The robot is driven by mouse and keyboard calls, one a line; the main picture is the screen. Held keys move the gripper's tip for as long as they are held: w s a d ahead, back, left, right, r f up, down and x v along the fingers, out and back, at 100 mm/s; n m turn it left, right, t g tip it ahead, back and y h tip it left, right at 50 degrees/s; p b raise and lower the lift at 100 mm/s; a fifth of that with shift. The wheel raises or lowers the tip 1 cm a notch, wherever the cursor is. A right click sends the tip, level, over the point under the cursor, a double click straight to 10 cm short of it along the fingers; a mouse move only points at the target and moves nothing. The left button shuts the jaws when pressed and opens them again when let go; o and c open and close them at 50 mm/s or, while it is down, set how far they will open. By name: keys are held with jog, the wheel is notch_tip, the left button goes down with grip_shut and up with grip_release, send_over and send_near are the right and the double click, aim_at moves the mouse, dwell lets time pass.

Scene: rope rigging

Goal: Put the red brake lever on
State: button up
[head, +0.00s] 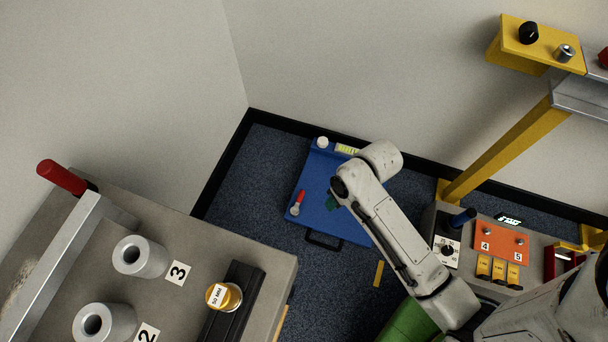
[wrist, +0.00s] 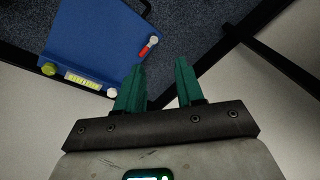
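A small red lever (head: 299,198) with a pale round end lies on the blue panel (head: 326,219), near its left edge. It also shows in the wrist view, its red part (wrist: 145,51) beyond my fingertips. A larger red handle (head: 62,177) sticks out at the far left of the grey bench, beside a metal bar. I cannot tell for sure which one is the brake lever. My gripper (wrist: 160,77) is open and empty, with green fingers apart. In the head view my gripper (head: 332,201) is above the blue panel, mostly hidden by my arm.
The grey bench (head: 265,262) carries grey cylinders (head: 140,257), number cards and a yellow-topped 50 MM piece (head: 223,296) by a black rail. At right stands a console with an orange plate (head: 500,242) and a yellow post (head: 497,150). Walls stand close behind the panel.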

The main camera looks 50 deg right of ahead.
jog(key=w+d+f+m+t+y+b, duration=0.1)
jog(key=w+d+f+m+b, duration=0.15)
jog(key=f+b, duration=0.55)
jog(key=w+d+f+m+t+y+b, duration=0.15)
jog(key=w+f+b, duration=0.25)
jog(key=f, duration=0.8)
jog(key=m+t+b, duration=0.4)
jog(key=m+b, duration=0.2)
jog(key=b, duration=0.5)
send_near(298, 203)
jog(key=d+r, duration=0.2)
jog(key=d, duration=0.1)
jog(key=shift+g+h, duration=0.25)
jog(key=shift+h, duration=0.1)
jog(key=b+x, duration=0.5)
jog(key=x, duration=0.4)
jog(key=shift+s+d+f, duration=0.1)
jog(key=shift+s+f, duration=0.05)
jog(key=shift+f, duration=0.1)
jog(key=shift+w+f+b, duration=0.3)
jog(key=shift+w, duration=0.15)
jog(key=shift+m, duration=0.3)
grip_shut()
